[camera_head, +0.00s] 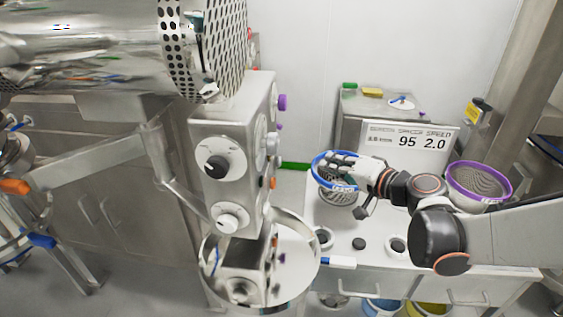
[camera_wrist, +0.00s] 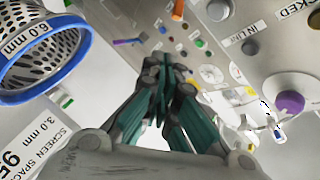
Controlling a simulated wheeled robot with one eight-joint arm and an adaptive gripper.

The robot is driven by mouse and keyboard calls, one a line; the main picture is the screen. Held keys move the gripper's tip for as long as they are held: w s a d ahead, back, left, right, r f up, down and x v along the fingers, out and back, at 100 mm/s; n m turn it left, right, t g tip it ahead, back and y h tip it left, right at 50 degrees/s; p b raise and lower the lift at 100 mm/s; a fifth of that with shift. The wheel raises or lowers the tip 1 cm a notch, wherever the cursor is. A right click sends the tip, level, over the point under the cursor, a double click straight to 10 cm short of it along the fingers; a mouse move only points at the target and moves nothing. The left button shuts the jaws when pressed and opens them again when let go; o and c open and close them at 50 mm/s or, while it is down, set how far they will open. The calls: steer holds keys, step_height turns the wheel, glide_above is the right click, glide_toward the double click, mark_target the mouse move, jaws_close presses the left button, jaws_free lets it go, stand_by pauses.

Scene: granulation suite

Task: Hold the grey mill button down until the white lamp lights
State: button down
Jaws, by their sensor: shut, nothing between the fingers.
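My gripper (camera_head: 336,163) is shut and empty, in front of the blue-rimmed screen in the head view and right of the steel control column (camera_head: 231,150). In the wrist view its green-grey fingers (camera_wrist: 172,62) meet near the middle, below a tilted grey panel. That panel bears a large light-grey round knob or button (camera_wrist: 218,10), a smaller grey one (camera_wrist: 250,47) and a green one (camera_wrist: 199,43). I cannot tell which is the mill button. No fingertip contact with any of them is clear. I cannot identify the white lamp.
A blue-rimmed 6.0 mm screen (camera_wrist: 72,75) is close on the left in the wrist view. A purple knob (camera_wrist: 290,102) sticks out at right. In the head view, a purple-rimmed sieve (camera_head: 467,166) and a sign reading 95 and 2.0 (camera_head: 378,143) stand on the white bench (camera_head: 335,225).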

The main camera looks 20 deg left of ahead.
mark_target(278, 162)
steer(key=s+a, duration=0.2)
steer(key=a, duration=0.6)
steer(key=shift+a, duration=0.2)
stand_by(1.3)
steer(key=shift+s+a, duration=0.1)
steer(key=shift+a, duration=0.2)
